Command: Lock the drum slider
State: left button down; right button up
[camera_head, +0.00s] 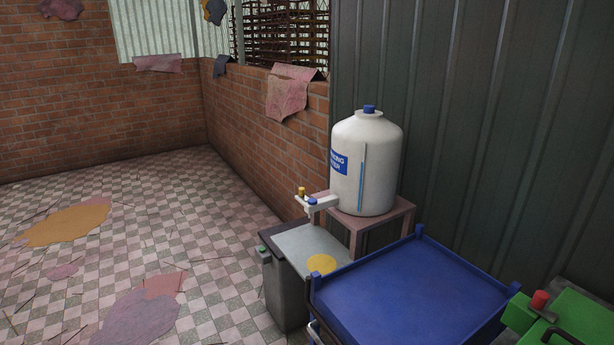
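A white drum (383,150) with a blue cap (369,109) stands upright on a pinkish stand (400,216). It has a blue label (339,162) and a vertical blue strip (362,180). A white tap arm (322,203) with blue and yellow knobs sticks out at its lower left. In the lower right corner is part of a green machine (582,325) with a red knob (539,300) and a dark handle; the rest is cut off. I cannot pick out a drum slider for certain, nor whether it is locked. Neither of my grippers is in view.
A blue tray (410,295) fills the lower middle. Beside it stands a grey cabinet (285,290) with a metal top and a yellow disc (321,264). A brick wall (262,130) and dark corrugated wall (450,120) lie behind. The checkered floor at left is open, with stains and scattered sticks.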

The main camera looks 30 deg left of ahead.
aim_at(301, 190)
jog(key=i+j, duration=0.15)
jog(key=j, duration=0.3)
jog(key=i+j, duration=0.15)
jog(key=j, duration=0.3)
jog(key=i+j+z, duration=0.1)
jog(key=j, duration=0.4)
jog(key=i+j, duration=0.15)
jog(key=j, duration=0.3)
jog(key=i+j, duration=0.15)
jog(key=j, duration=0.35)
jog(key=i+j, duration=0.1)
jog(key=j, duration=0.35)
jog(key=i+j+z, duration=0.1)
jog(key=j, duration=0.4)
jog(key=i+j, duration=0.15)
jog(key=j, duration=0.3)
